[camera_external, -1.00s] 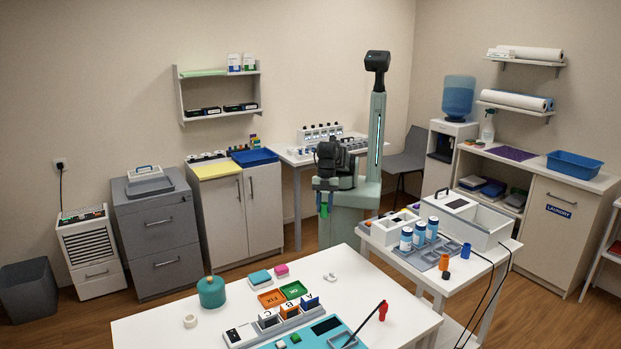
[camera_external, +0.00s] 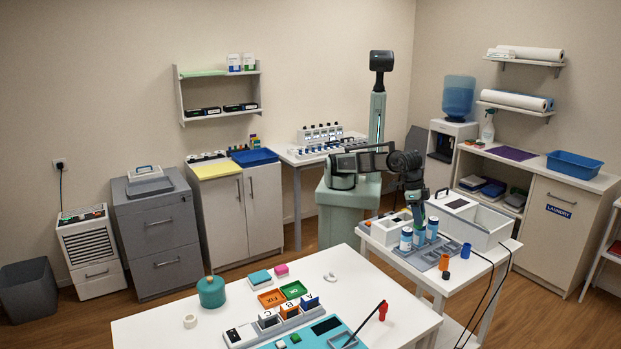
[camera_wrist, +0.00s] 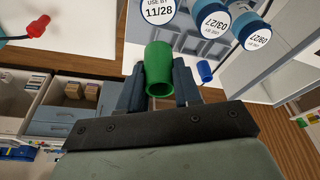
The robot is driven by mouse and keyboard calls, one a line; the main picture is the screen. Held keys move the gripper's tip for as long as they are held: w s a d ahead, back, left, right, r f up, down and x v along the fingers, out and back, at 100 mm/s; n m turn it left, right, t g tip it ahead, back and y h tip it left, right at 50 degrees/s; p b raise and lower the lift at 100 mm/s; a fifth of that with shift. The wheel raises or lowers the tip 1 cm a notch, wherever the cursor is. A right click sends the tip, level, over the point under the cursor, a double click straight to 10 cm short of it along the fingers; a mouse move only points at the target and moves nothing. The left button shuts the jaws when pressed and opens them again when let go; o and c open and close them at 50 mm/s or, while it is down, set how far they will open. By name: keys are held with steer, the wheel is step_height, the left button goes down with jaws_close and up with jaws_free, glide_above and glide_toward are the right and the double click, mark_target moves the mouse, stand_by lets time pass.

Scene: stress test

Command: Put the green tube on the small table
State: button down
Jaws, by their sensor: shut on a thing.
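My gripper (camera_wrist: 158,82) is shut on the green tube (camera_wrist: 158,62), which sits between the two dark fingers in the wrist view with its open end toward the camera. In the external view my gripper (camera_external: 415,208) is above the left back part of the small white table (camera_external: 470,272), close to the blue-and-white bottles. The arm and bottles largely hide the tube there.
Bottles (camera_external: 406,239) with date labels stand in a grey rack (camera_external: 425,258) on the small table. An orange cup (camera_external: 444,261), a blue cup (camera_external: 465,250), a white box (camera_external: 490,225) and black cables also crowd it. The large white table (camera_external: 400,315) is in front.

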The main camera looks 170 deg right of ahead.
steer(key=s+a+n+g, duration=0.1)
steer(key=s+a+n, duration=0.3)
steer(key=a, duration=0.7)
steer(key=shift+w+d+f, duration=0.1)
steer(key=shift+w+f, duration=0.05)
steer(key=shift+f, duration=2.85)
steer(key=shift+w+d+f, duration=0.1)
steer(key=shift+f, duration=2.9)
steer(key=shift+f, duration=0.25)
